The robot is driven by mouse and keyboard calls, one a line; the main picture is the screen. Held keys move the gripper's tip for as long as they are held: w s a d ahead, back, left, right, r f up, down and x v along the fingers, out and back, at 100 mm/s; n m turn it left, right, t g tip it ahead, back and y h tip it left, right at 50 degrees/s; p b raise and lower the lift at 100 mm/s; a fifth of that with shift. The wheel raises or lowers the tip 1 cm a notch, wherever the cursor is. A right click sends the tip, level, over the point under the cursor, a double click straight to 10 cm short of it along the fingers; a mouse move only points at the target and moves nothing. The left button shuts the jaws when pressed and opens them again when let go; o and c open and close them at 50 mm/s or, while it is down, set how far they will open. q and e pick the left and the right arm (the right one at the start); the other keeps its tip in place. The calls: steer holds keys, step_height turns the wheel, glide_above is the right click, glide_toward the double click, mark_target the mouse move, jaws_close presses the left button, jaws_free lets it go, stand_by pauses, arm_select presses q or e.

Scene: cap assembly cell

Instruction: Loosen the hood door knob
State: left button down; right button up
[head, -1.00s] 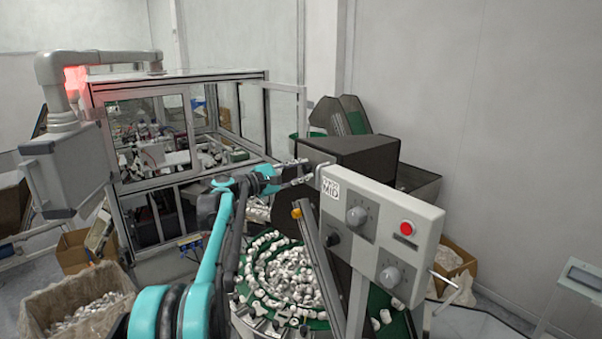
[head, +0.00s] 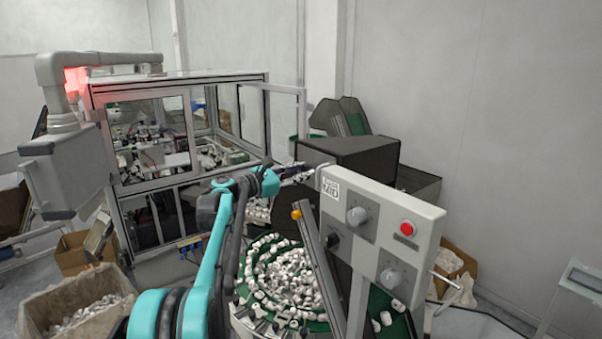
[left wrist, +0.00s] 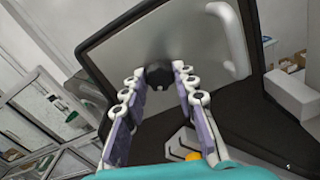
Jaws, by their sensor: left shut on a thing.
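The hood door knob (left wrist: 159,74) is a black round knob at the edge of a grey panel in the left wrist view. My left gripper (left wrist: 160,80) has its two fingers on either side of the knob, shut on it. In the head view my left gripper (head: 298,175) reaches to the dark hood (head: 350,155), behind the control box; the knob itself is too small or hidden to make out there. My right gripper is in neither view.
A control box (head: 378,235) with knobs and a red button stands close to the right of my left arm. Below is a round green feeder (head: 252,283) full of white caps. A glazed machine frame (head: 185,80) stands at the left.

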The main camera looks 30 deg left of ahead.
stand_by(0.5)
arm_select(q)
steer(key=c, duration=1.2)
jaws_free()
steer(key=shift+w, duration=0.1)
steer(key=v, duration=1.2)
steer(key=shift+f, duration=0.15)
steer(key=shift+a, duration=0.1)
